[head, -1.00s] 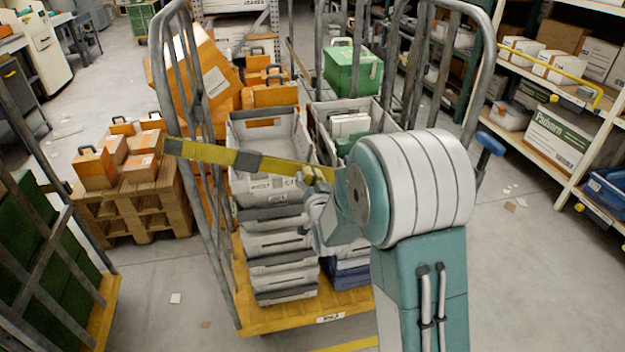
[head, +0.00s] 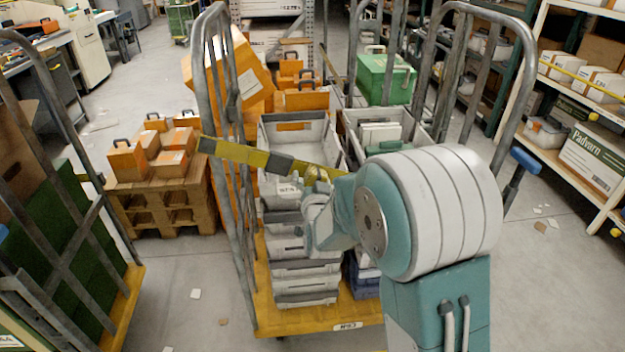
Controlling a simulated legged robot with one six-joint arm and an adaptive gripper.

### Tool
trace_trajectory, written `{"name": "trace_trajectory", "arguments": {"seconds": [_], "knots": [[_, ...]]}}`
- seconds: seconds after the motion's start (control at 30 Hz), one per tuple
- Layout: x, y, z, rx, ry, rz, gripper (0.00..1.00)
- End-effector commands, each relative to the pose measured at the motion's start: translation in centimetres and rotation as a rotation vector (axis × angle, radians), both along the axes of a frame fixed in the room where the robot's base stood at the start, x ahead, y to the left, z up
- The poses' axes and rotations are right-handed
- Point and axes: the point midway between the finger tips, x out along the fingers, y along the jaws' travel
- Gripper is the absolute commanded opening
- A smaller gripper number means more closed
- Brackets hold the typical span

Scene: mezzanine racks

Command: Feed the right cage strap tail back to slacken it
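A yellow strap with dark grey bands (head: 245,154) runs across the front of the roll cage (head: 222,120), from its left side frame toward the right, sloping slightly down. Its right part passes behind my gripper and arm. My gripper (head: 318,188) is in front of the cage, at the strap's right part, beside a small yellow piece that shows just above the fingers. The fingers are small and partly covered by my own wrist, so I cannot tell whether they are closed on the strap. The strap's right end and any tail are hidden behind my arm.
The cage holds stacked grey crates (head: 304,268), a green case (head: 386,78) and orange cases (head: 303,100) on a yellow base (head: 292,323). A wooden pallet (head: 165,207) with orange boxes stands left. Another cage (head: 75,225) is at far left. Shelves (head: 580,140) stand right.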

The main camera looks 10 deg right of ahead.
Motion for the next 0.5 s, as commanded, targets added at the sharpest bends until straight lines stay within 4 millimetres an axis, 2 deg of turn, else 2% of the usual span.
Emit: {"name": "trace_trajectory", "arguments": {"seconds": [0.27,0.37,0.5], "knots": [[-0.3,-0.2,-0.1,0.001,0.004,-0.001,1.0],[-1.3,-0.1,-0.1,0.001,0.005,-0.001,1.0],[-4.0,0.1,-0.1,-0.001,0.005,0.001,1.0]]}}
